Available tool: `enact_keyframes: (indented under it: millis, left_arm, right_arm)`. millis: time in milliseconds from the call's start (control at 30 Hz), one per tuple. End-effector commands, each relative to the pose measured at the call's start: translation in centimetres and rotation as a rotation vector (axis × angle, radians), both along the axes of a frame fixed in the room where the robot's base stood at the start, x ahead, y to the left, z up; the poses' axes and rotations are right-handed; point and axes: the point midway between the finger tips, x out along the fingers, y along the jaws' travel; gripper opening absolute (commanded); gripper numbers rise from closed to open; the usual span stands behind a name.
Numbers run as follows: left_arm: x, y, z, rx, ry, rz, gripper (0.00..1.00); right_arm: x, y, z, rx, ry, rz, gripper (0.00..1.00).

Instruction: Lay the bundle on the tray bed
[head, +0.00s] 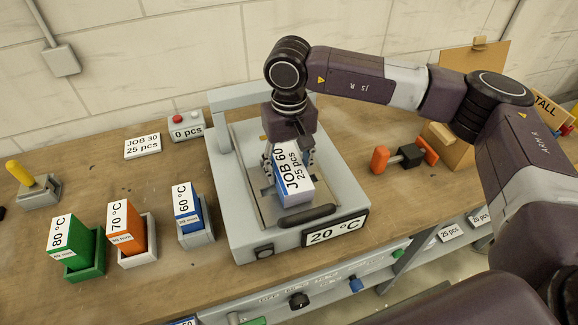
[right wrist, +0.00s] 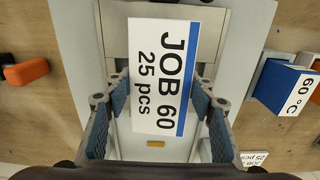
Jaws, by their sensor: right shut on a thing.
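The bundle (head: 293,180) is a block with a white label reading "JOB 60 25 pcs" and a blue stripe. My right gripper (head: 289,172) points down and is shut on the bundle, with a finger on each side of it. The bundle is over the tray bed (head: 245,170) of the grey machine; I cannot tell whether it touches the bed. In the right wrist view the bundle (right wrist: 163,75) sits between the fingers, its label facing the camera. The machine's display reads "20 °C" (head: 335,230). My left gripper is not in view.
Green 80 °C (head: 88,248), orange 70 °C (head: 134,235) and blue 60 °C (head: 188,205) blocks stand in holders to the left. A "JOB 30 25 pcs" card (head: 142,146) and a "0 pcs" counter box (head: 186,127) lie behind. An orange-handled tool (head: 405,155) lies right of the machine.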

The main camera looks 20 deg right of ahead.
Motion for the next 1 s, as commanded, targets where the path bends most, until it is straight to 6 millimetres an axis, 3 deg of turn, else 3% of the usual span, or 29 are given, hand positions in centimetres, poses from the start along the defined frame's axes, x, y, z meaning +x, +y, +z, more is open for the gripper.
enact_keyframes:
  millis: [100,133,300,667,1000]
  left_arm:
    - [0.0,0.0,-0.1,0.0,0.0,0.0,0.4]
    - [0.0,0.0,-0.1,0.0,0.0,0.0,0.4]
    - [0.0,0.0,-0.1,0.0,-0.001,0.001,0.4]
    - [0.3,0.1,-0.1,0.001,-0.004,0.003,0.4]
    - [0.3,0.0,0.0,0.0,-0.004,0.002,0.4]
  right_arm:
    - [-0.4,0.0,-0.6,-0.004,0.015,0.003,0.01]
    - [-0.4,0.0,-0.6,-0.004,0.015,0.003,0.53]
    - [-0.3,0.0,-0.4,-0.002,0.01,0.002,0.71]
    - [-0.1,0.0,0.4,-0.001,0.004,0.001,0.71]
    - [0.0,0.0,7.0,-0.001,0.001,0.0,0.71]
